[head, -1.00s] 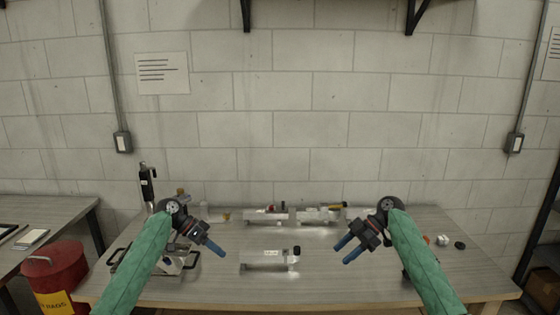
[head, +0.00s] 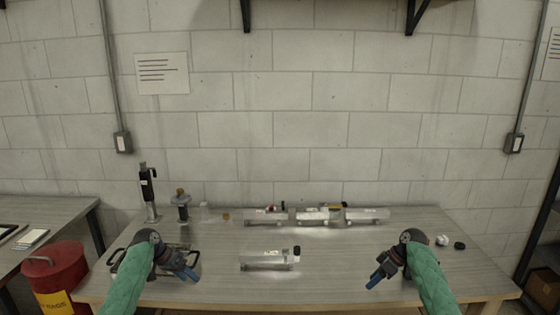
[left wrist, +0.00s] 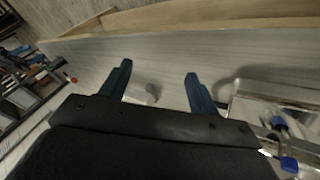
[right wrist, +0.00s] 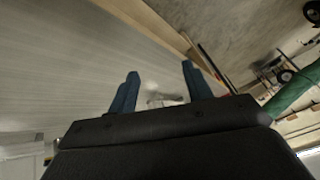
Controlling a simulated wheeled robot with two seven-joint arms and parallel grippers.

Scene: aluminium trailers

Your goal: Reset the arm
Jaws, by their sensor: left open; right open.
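My left gripper (head: 190,272) is at the left front of the table, over the right part of the metal tray. In the left wrist view its two blue fingers (left wrist: 156,88) are apart with nothing between them. My right gripper (head: 374,278) is at the right front of the table. In the right wrist view its blue fingers (right wrist: 160,84) are apart and empty. A single aluminium trailer (head: 265,262) lies on the table between the two grippers, apart from both.
Several aluminium trailers (head: 315,215) stand in a row at the back of the table (head: 330,285). A black-handled tool (head: 148,190) stands at the back left. The tray (left wrist: 270,100) lies at the left. Small round items (head: 459,245) sit at the right. A red bin (head: 60,272) stands left of the table.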

